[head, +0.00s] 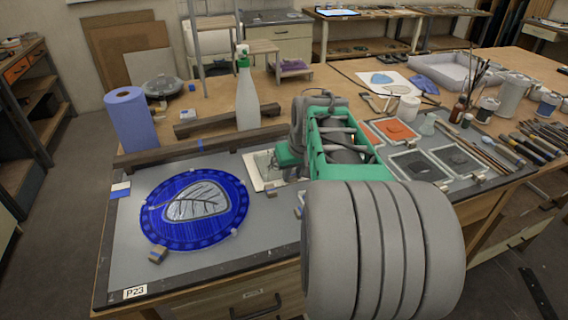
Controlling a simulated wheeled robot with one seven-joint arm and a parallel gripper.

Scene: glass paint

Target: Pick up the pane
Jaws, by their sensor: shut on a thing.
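A small clear pane (263,164) shows at the middle of the grey work mat, over or on a pale square sheet. My gripper (282,172) is at its right edge and is shut on it. The green and grey arm hides most of the fingers, so the exact grip cannot be made out. I cannot tell whether the pane touches the sheet or is slightly above it. A round blue painted glass pane (236,205) with a pale leaf shape lies flat on the mat at the left, apart from my gripper.
A wooden bar (205,145) runs along the mat's back edge. Behind it stand a blue paper roll (130,118) and a spray bottle (247,95). Framed colour tiles (394,130), brushes and jars crowd the right. Small blocks surround the blue pane.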

